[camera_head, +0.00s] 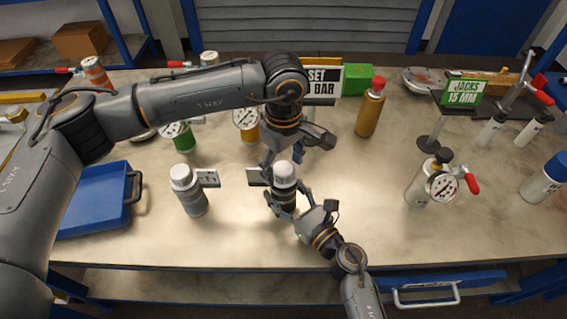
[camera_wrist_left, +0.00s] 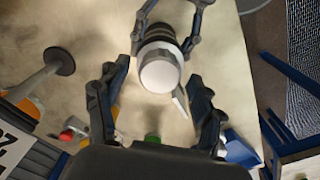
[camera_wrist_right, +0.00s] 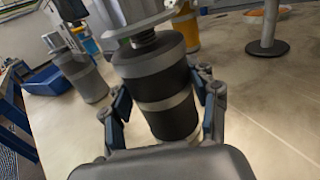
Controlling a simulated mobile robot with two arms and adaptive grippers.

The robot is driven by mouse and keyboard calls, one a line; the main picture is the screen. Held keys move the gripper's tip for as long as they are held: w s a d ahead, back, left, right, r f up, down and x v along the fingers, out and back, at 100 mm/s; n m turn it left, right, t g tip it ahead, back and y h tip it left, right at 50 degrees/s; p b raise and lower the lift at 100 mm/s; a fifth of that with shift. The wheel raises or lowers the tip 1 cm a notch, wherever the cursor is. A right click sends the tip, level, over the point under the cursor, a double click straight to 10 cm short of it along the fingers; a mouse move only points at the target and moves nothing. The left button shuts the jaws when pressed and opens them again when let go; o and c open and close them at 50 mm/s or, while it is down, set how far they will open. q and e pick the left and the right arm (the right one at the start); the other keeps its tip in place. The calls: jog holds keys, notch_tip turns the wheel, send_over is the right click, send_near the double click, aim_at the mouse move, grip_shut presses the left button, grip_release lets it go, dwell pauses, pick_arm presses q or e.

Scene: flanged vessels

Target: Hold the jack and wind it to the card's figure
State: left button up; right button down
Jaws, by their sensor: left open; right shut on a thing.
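The jack (camera_head: 284,184), a dark banded cylinder with a white cap, stands upright near the table's middle. My right gripper (camera_head: 288,203) is shut around its body from the front; the right wrist view shows the dark barrel (camera_wrist_right: 163,95) between both fingers. My left gripper (camera_head: 281,158) is open above and behind the jack. In the left wrist view the white cap (camera_wrist_left: 160,75) lies between and ahead of its spread fingers, apart from them. The card (camera_head: 325,79) reads "SET" and "BAR"; my left arm hides its figure. A sign (camera_head: 463,92) reads "JACKS 15 MM".
A grey white-capped cylinder (camera_head: 189,192) stands left of the jack. A blue tray (camera_head: 92,203) lies further left. A gauge vessel with a red handle (camera_head: 431,184) stands right, and an amber bottle (camera_head: 370,108) behind. Bare table lies between the jack and the gauge vessel.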

pick_arm(q)
jog(key=shift+f, duration=0.15)
jog(key=c, duration=1.2)
jog(key=shift+o, duration=0.2)
jog(key=shift+n, duration=0.3)
jog(key=n, duration=0.9)
jog(key=shift+n, duration=0.4)
jog(key=n, duration=0.5)
jog(key=shift+f, duration=0.15)
jog(key=n, duration=0.4)
jog(key=shift+a+n, duration=0.1)
jog(key=shift+n, duration=0.2)
